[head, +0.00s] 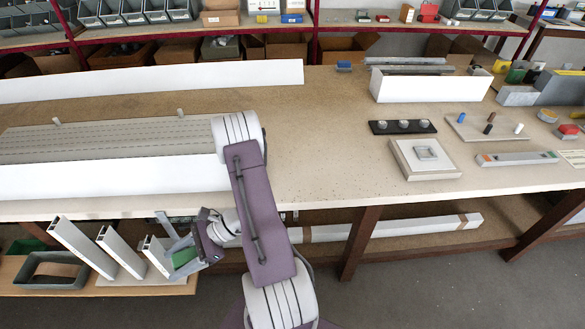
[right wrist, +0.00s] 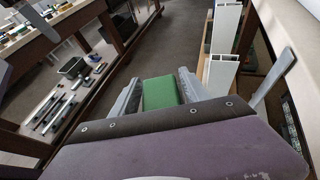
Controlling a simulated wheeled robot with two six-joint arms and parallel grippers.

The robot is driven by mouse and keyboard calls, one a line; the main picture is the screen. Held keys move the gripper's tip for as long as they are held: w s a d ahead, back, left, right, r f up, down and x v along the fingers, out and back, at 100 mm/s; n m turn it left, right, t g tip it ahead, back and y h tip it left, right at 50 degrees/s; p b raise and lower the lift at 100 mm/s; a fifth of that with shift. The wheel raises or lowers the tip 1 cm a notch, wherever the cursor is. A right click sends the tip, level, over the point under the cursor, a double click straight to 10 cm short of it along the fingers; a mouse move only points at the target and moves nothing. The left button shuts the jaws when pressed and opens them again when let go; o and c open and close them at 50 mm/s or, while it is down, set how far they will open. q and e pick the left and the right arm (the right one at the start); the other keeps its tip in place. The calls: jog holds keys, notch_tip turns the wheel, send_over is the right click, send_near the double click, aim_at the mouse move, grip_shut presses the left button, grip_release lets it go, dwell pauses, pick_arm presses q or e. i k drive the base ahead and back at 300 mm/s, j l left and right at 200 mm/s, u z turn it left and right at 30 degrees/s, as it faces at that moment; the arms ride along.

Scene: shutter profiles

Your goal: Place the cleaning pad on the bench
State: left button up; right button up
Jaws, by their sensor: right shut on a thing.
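The cleaning pad is a green block (head: 184,257), low at the left in the head view. It also shows in the middle of the right wrist view (right wrist: 161,93). My right gripper (head: 182,254) is shut on it, with one grey finger on each side. Gripper and pad are below the bench top and in front of its near edge, beside upright white profiles (head: 80,247). The bench (head: 335,150) has a pale speckled top. My left gripper is not in view.
Long white profiles and a grey slatted strip (head: 110,140) cover the bench's left part. A white square block (head: 424,158), a black holder (head: 402,127) and small parts stand at the right. The bench's middle is clear. A lower shelf (head: 400,237) runs underneath.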

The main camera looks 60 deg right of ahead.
aim_at(319, 158)
jog(key=i+j+z, duration=0.1)
jog(key=z, duration=0.35)
jog(key=i+j+z, duration=0.1)
jog(key=z, duration=0.35)
jog(key=j+z, duration=0.45)
jog(key=i+j+z, duration=0.1)
jog(key=z, duration=0.35)
